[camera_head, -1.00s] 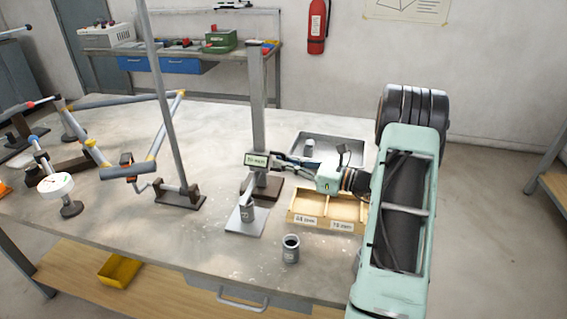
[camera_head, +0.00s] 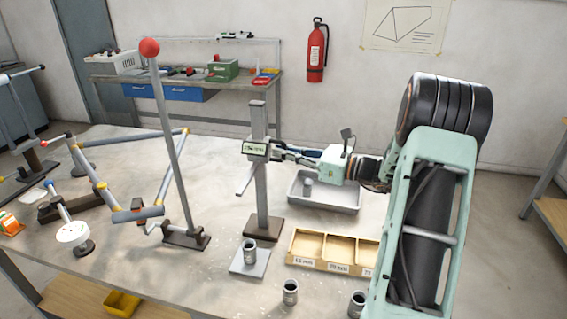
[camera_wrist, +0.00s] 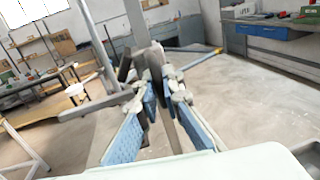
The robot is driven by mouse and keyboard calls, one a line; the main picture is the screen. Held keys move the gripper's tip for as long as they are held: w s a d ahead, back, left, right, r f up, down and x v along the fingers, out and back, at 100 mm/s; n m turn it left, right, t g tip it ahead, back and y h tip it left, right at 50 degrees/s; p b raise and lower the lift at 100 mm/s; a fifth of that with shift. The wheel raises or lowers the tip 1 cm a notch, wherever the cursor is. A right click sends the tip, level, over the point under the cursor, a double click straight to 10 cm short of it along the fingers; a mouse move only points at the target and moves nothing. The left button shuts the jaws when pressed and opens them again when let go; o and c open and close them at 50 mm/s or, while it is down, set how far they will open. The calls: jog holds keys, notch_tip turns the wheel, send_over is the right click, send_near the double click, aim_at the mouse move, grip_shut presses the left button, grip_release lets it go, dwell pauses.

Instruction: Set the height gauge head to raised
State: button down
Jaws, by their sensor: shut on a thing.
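The height gauge stands on the table. Its grey upright column (camera_head: 262,195) rises from a brown base (camera_head: 264,230). The gauge head (camera_head: 256,148), a dark block with a pale display, sits on the upper part of the column, with some column above it. Its measuring arm (camera_head: 246,181) sticks out toward the front, well above a grey cup (camera_head: 250,252) on a light plate. My gripper (camera_head: 279,154) comes from the right and is shut on the head's right side. In the wrist view my gripper's blue-padded fingers (camera_wrist: 160,98) close around a dark part; the exact contact is unclear.
A wooden sorting tray (camera_head: 325,268) and a grey metal bin (camera_head: 330,205) lie right of the gauge. A tall lever with a red ball (camera_head: 150,47) stands to the left. Loose grey cups (camera_head: 290,292) stand near the front.

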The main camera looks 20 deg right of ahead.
jog(key=shift+r+p, duration=0.55)
jog(key=shift+r, duration=1.35)
jog(key=c, duration=2.1)
grip_release()
jog(key=shift+f, duration=0.1)
jog(key=shift+o, duration=0.3)
jog(key=shift+s+d+f, duration=0.1)
jog(key=v, duration=1.1)
jog(key=shift+s+d, duration=0.25)
